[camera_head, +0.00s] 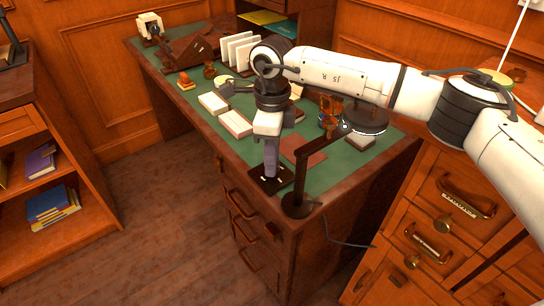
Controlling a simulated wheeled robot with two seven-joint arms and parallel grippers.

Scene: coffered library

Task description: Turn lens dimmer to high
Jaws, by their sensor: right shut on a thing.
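My right gripper (271,170) comes down over a small dark plate (284,186) near the desk's front corner. Small pale marks show on the plate. The gripper is shut on what I take to be the dimmer's knob; the fingers hide it, so I cannot tell its setting. Just right of the plate stands the dark, jointed lens lamp (298,205) on a round base. Its arm rises back to a round head (365,122) with a pale glowing rim underneath. My left gripper is not in view.
The green-topped desk (330,182) carries pale card stacks (235,123), upright white cards (238,48) and a wooden stamp (186,82). A brown flat piece (304,158) lies behind the lamp arm. Drawers (440,215) stand at right. The floor (160,215) at left is clear.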

